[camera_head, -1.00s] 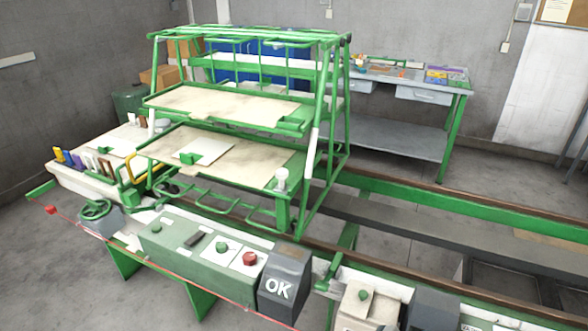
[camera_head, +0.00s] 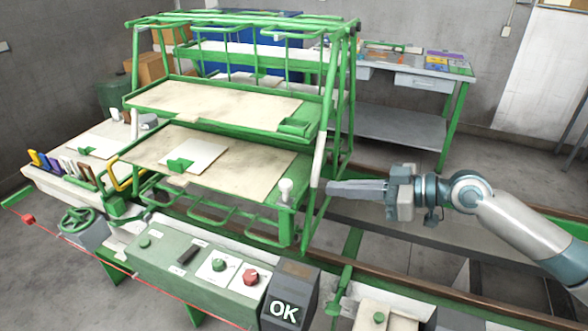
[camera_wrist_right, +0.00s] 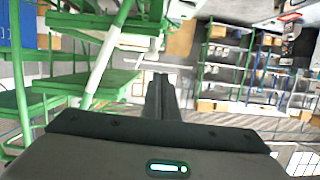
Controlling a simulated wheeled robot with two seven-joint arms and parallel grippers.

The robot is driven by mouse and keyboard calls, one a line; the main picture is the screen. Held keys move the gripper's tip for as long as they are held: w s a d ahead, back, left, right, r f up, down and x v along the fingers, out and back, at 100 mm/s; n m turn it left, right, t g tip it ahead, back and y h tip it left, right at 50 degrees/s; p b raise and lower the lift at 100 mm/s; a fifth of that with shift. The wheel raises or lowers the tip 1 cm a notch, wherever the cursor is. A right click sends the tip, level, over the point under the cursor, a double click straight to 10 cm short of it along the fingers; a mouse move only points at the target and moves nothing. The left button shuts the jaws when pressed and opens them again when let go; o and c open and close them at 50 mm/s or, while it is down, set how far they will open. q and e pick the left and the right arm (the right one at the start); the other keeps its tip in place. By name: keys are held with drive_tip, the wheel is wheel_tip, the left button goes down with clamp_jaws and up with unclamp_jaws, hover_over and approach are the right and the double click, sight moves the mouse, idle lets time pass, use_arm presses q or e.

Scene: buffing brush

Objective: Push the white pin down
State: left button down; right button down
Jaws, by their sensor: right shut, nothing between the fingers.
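The white pin (camera_head: 286,190) stands upright with a rounded head at the front right corner of the green rack's lower shelf (camera_head: 225,160). My right gripper (camera_head: 330,190) comes in from the right, its long fingers shut and empty. Its tips are to the right of the pin, at about the same height in the picture, with a green rack post and a white tube between them in the head view. The shut fingers also show in the right wrist view (camera_wrist_right: 160,85), where I cannot surely pick out the pin. My left gripper is not in view.
The green rack (camera_head: 335,110) has a white slanted tube (camera_head: 320,150) close to my right fingertips. A control panel (camera_head: 190,262) with knobs and an OK box (camera_head: 288,300) stands in front. A workbench (camera_head: 400,130) stands behind.

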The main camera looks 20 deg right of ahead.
sight(286, 191)
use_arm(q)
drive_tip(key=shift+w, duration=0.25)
use_arm(e)
drive_tip(key=shift+t+y, duration=0.3)
drive_tip(key=shift+t, duration=0.1)
drive_tip(key=r, duration=0.1)
drive_tip(key=w+d+r, duration=0.1)
drive_tip(key=r, duration=0.1)
drive_tip(key=w+r, duration=0.1)
drive_tip(key=shift+d+r, duration=0.15)
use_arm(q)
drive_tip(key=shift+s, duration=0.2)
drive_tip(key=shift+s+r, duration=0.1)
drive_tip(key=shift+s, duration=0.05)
use_arm(e)
drive_tip(key=shift+w, duration=0.15)
